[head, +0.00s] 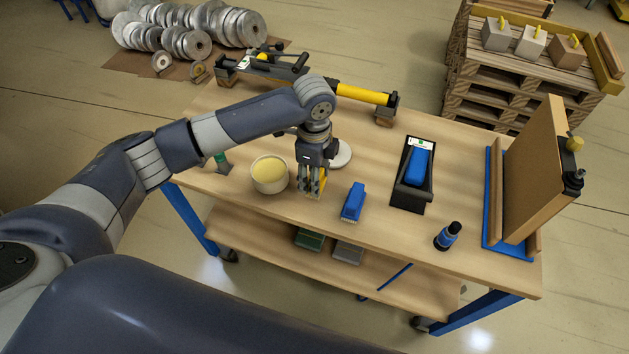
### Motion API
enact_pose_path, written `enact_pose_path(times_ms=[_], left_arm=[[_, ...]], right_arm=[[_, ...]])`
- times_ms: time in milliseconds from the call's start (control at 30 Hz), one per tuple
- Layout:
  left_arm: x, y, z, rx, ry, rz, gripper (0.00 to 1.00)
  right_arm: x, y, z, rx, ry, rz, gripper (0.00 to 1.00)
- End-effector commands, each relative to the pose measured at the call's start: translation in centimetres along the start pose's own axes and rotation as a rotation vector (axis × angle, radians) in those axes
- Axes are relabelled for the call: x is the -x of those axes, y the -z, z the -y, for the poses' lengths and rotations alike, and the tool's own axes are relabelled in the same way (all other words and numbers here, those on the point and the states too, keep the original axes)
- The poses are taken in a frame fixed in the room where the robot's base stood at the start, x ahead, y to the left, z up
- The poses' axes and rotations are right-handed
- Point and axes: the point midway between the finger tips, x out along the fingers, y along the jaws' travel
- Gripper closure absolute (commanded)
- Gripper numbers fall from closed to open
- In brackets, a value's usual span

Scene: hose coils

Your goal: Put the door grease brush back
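A blue brush (353,202) with pale bristles along its lower edge lies on the workbench, right of my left gripper. A second blue block-like object (417,167) rests in a black tray (408,198) with a white and green label. I cannot tell which of them is the door grease brush. A white tub (269,184) of yellow grease stands left of the gripper. My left gripper (312,192) points down close above the bench, between tub and blue brush, apart from the brush. Yellow shows at its fingers; whether they are open or hold something is unclear. My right gripper is not in view.
A brown panel (541,165) stands upright in a blue holder (492,205) at the right. A white disc (341,154) lies behind the gripper. A black and yellow tool (362,94) lies along the back.

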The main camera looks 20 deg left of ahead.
Motion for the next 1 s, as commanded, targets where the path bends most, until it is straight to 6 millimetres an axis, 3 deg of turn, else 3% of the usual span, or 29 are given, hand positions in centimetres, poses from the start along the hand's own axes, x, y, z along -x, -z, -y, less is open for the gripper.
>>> enact_pose_path(times_ms=[233, 633, 667, 733, 1000], left_arm=[[-3.0, 0.1, 0.1, 0.0, 0.0, 0.0, 0.9], [-3.8, 0.0, 0.1, 0.001, 0.001, 0.0, 0.9], [-3.8, 0.0, 0.1, 0.001, 0.001, 0.0, 0.51], [-3.8, 0.0, 0.1, 0.0, 0.001, 0.0, 0.36], [-3.7, 0.0, 0.1, 0.0, 0.001, 0.0, 0.36]], right_arm=[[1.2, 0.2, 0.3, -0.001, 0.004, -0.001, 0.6], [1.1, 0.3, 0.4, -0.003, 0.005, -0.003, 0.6], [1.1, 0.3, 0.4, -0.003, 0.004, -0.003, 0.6], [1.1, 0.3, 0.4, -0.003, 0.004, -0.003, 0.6], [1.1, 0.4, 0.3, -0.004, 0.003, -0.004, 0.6]])
